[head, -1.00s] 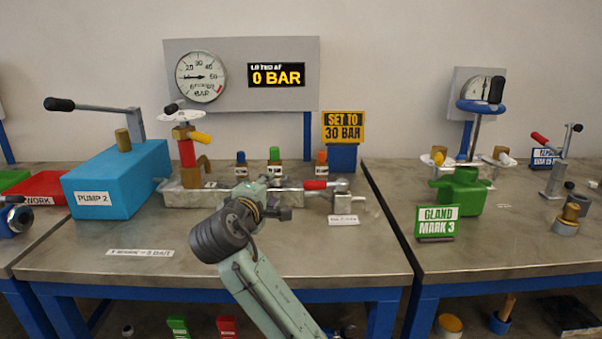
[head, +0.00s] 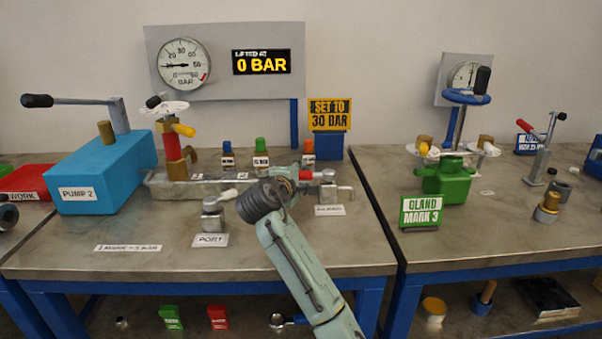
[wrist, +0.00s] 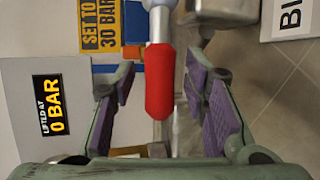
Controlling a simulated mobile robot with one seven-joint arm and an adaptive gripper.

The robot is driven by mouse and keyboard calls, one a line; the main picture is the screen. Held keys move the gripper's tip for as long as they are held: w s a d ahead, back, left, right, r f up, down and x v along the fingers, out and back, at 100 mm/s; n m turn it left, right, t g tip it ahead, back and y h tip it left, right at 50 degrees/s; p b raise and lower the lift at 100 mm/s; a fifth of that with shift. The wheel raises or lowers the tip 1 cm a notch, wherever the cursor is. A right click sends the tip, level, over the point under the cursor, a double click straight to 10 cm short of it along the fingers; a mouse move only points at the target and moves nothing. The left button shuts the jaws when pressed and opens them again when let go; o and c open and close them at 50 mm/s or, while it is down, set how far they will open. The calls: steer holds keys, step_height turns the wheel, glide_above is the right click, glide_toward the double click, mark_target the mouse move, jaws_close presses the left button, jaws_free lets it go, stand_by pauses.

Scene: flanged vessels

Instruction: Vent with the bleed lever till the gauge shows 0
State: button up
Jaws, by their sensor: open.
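The bleed lever has a red grip (head: 305,175) on a metal valve body (head: 328,190), with a label in front of it at the right of the bench. My gripper (head: 287,181) is at the grip's left end, partly hidden by my wrist. In the wrist view my gripper (wrist: 165,100) is open, its purple pads apart on either side of the red grip (wrist: 159,82); no clear contact shows. The round gauge (head: 183,66) has its needle pointing left, above the 0 at the bottom of the dial. The display (head: 262,62) reads "LIFTED AT 0 BAR".
A port valve (head: 213,214) with a white-tipped lever stands left of my wrist. The blue pump (head: 105,178) is further left. Small coloured-cap bottles (head: 260,152) and the "SET TO 30 BAR" sign (head: 330,114) stand behind. The bench front is mostly clear.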

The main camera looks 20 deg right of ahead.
steer(key=shift+w+d, duration=0.1)
steer(key=shift+w, duration=0.05)
jaws_close()
stand_by(0.5)
stand_by(0.4)
